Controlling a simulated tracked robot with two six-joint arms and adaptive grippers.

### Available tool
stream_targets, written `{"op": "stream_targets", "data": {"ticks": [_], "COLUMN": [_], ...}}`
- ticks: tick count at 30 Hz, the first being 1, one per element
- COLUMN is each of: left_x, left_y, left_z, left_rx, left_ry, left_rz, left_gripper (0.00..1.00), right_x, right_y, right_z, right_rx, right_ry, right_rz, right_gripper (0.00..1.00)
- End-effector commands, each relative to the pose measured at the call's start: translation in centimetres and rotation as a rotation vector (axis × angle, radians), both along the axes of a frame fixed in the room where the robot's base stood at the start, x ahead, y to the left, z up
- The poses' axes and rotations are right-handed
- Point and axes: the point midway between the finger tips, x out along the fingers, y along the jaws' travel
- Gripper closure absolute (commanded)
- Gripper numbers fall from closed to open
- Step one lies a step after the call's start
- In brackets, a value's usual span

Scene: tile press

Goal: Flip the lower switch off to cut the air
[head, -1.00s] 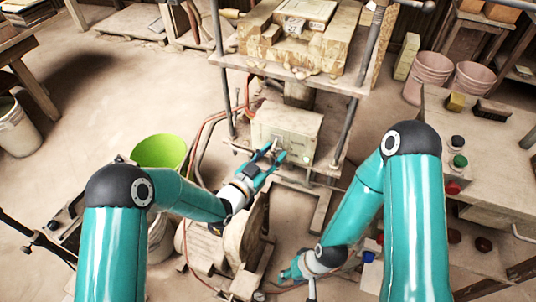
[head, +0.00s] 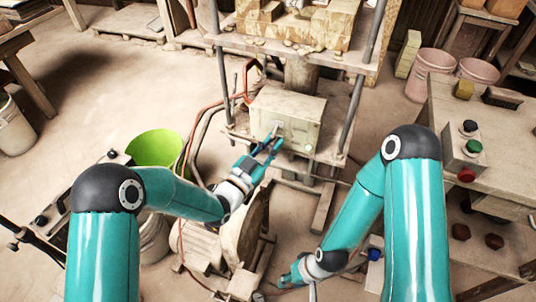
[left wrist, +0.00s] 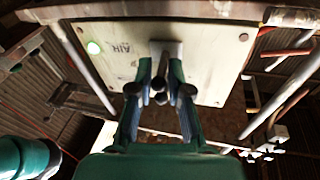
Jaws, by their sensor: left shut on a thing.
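The cream control box (head: 300,108) stands under the press shelf. The left wrist view shows its face (left wrist: 208,75) with the marking AIR, a lit green lamp (left wrist: 94,47) and a grey switch plate (left wrist: 168,48). My left gripper (head: 274,143) is at the front of the box. In the left wrist view its fingers (left wrist: 161,84) are shut on the small dark switch lever (left wrist: 160,86) just below the plate; the fingertips partly hide it. My right gripper (head: 287,279) is low, well away from the box, and its finger opening is unclear.
Orange hoses (head: 212,107) run left of the box. A lime green bucket (head: 157,148) stands at left. A side bench (head: 450,105) at right holds a button box (head: 463,150). Press posts (head: 353,112) flank the box.

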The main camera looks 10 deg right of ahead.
Motion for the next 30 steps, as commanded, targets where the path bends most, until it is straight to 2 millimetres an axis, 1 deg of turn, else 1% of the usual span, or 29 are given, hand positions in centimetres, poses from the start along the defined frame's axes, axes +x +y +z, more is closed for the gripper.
{"op": "stream_targets", "data": {"ticks": [1,3,21,27,30], "left_x": [0.3,0.3,0.1,0.1,0.1], "left_y": [0.1,0.1,0.0,0.0,-0.1], "left_z": [-0.9,-1.2,-2.4,-2.8,-2.8], "left_rx": [-0.022,-0.044,-0.24,-0.302,-0.33], "left_ry": [-0.034,-0.067,-0.357,-0.449,-0.489], "left_rz": [0.007,0.006,0.004,0.002,0.002], "left_gripper": [1.0,1.0,1.0,1.0,1.0], "right_x": [0.0,0.0,0.0,0.0,0.0], "right_y": [0.0,0.0,0.0,0.0,0.0], "right_z": [-2.6,-4.5,-20.4,-25.2,-27.1], "right_rx": [0.0,0.0,0.0,0.0,0.0], "right_ry": [0.0,0.0,0.0,0.0,0.0], "right_rz": [0.0,0.0,0.0,0.0,0.0], "right_gripper": [0.6,0.6,0.6,0.6,0.6]}}
